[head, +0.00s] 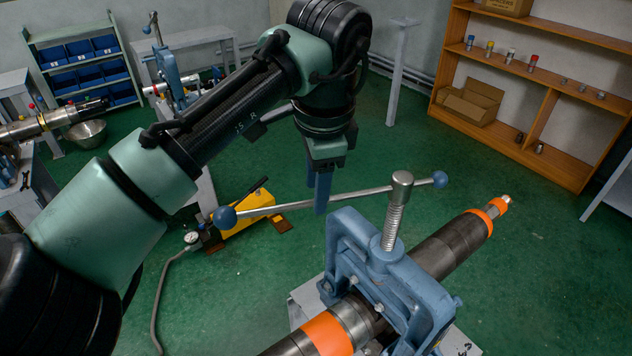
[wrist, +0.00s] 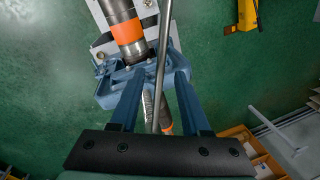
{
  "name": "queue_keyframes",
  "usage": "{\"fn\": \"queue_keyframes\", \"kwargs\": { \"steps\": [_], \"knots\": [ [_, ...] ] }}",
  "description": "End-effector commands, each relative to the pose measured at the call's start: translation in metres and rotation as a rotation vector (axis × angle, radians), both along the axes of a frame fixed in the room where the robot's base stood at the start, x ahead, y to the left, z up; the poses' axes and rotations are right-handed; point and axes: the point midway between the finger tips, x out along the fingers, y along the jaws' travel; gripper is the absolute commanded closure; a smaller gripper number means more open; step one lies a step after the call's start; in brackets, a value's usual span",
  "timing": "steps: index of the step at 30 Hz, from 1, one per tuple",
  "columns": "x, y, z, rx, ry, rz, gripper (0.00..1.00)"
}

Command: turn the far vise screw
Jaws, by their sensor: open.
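A blue vise (head: 350,232) stands in the foreground, with a dark pipe (head: 455,245) with orange bands through it. Its upright threaded screw (head: 393,220) carries a long steel handle bar (head: 365,192) with a blue ball at each end. Another blue vise (head: 168,72) stands at the back left. My gripper (head: 320,197) is at the foreground vise's bar, left of the screw head. In the wrist view, the open blue fingers (wrist: 158,90) have the bar (wrist: 163,55) between them, with gaps on both sides. The foreground vise (wrist: 112,85) lies beyond them.
A yellow pump (head: 245,208) with a hose lies on the green floor left of the vise. A wooden shelf (head: 560,165) stands at the right back. A rack of blue bins (head: 85,65) and a metal bowl (head: 86,133) are at the left.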

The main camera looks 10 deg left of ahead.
Motion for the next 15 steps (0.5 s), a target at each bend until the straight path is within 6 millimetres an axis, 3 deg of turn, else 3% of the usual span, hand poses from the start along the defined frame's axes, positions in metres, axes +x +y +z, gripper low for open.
{"fn": "queue_keyframes", "kwargs": {
  "steps": [13, 15],
  "knots": [
    [0.0024, 0.0011, -0.0129, -0.001, -0.001, 0.000, 0.53],
    [0.0023, 0.0011, -0.0128, -0.001, -0.001, 0.000, 0.64]
  ]
}}
